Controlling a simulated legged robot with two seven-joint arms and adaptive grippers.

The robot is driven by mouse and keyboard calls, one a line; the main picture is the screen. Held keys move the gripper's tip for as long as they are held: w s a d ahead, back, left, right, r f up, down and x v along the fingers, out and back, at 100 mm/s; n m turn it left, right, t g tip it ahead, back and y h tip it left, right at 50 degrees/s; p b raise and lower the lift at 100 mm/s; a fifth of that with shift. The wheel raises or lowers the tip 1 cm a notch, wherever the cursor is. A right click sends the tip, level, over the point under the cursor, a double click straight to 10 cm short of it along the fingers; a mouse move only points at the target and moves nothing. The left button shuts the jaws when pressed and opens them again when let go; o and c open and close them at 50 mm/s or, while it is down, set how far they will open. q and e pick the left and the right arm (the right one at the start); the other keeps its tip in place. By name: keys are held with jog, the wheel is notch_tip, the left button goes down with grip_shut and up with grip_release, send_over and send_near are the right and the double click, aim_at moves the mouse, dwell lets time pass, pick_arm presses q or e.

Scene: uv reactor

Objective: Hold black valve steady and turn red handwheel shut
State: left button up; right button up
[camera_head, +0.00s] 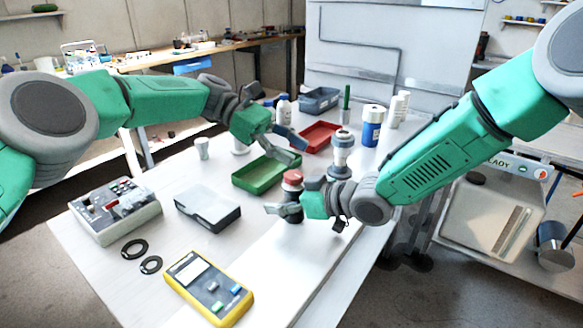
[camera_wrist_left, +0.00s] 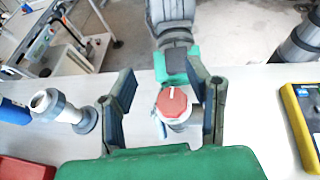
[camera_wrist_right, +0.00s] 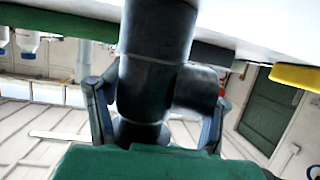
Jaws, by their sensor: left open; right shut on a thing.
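The black valve (camera_head: 292,212) stands upright on the white table with the red handwheel (camera_head: 293,176) on its top. My right gripper (camera_head: 284,209) is shut on the black valve's body from the right, below the handwheel. In the right wrist view the dark valve pipe (camera_wrist_right: 158,50), with a side branch, passes between the fingers. My left gripper (camera_head: 298,148) is open and empty, above and a little behind the handwheel. In the left wrist view the octagonal red handwheel (camera_wrist_left: 172,102), with a white mark, shows between the spread fingers and apart from them.
A green tray (camera_head: 244,182) and a grey-white pipe fitting (camera_head: 341,160) stand close behind the valve. A yellow meter (camera_head: 208,288), a dark-sided box (camera_head: 208,218), a control box (camera_head: 115,213) and black rings (camera_head: 134,250) lie left and in front. The table right of the meter is clear.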

aim_at(292, 172)
pick_arm(q)
jog(key=shift+r, duration=2.2)
